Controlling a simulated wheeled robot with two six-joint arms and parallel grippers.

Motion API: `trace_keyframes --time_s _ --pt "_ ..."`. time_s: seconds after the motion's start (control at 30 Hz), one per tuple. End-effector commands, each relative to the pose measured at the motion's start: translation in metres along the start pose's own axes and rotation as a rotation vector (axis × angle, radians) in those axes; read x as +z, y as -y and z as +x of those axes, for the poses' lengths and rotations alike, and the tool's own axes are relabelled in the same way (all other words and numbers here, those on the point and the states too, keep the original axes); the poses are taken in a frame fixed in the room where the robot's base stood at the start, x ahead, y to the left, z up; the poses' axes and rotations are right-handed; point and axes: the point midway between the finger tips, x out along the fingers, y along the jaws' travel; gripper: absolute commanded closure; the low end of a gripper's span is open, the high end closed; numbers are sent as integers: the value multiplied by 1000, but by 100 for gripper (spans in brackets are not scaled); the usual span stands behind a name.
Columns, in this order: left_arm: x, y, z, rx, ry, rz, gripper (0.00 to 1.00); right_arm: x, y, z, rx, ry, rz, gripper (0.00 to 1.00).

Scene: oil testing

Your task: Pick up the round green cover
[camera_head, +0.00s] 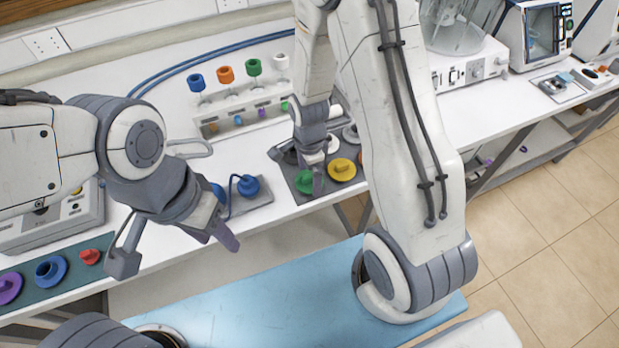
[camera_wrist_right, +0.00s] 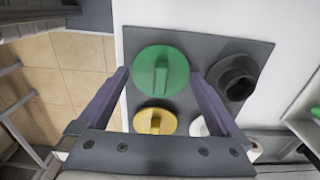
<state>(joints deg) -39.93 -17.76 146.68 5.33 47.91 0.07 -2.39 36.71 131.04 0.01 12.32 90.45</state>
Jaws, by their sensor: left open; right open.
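The round green cover (camera_wrist_right: 160,72) has a raised grip bar and lies on a dark grey mat (camera_wrist_right: 205,47) on the white bench. It also shows in the head view (camera_head: 304,182), partly hidden by my right gripper. My right gripper (camera_wrist_right: 160,75) is open, with one finger on either side of the green cover in the wrist view; I cannot tell whether they touch it. In the head view my right gripper (camera_head: 318,178) points down over the mat. My left gripper (camera_head: 222,232) is open and empty in front of the bench edge.
A yellow cover (camera_wrist_right: 155,121) and a dark round cover (camera_wrist_right: 238,78) lie beside the green one. A blue plug (camera_head: 248,185) sits on a plate to the left. A rack (camera_head: 235,115) with coloured caps stands behind. Purple, blue and red parts (camera_head: 50,269) lie far left.

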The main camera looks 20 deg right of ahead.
Motion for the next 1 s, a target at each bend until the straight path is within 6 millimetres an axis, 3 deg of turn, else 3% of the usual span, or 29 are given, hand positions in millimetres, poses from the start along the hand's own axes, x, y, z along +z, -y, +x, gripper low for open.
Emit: trace_keyframes --time_s 0.3,0.33,0.47,0.5,0.8,1.0 --pt "0 0 -1 0 0 0 50 0 0 6 -1 0 0 0" --pt "0 0 -1 0 0 0 50 0 0 6 -1 0 0 8" --pt "0 0 -1 0 0 0 50 0 0 6 -1 0 0 57" --pt "0 0 -1 0 0 0 50 0 0 6 -1 0 0 62" --pt "0 0 0 0 0 0 50 0 0 4 -2 0 0 63" --pt "0 0 4 0 0 0 50 0 2 -9 -6 0 0 63"
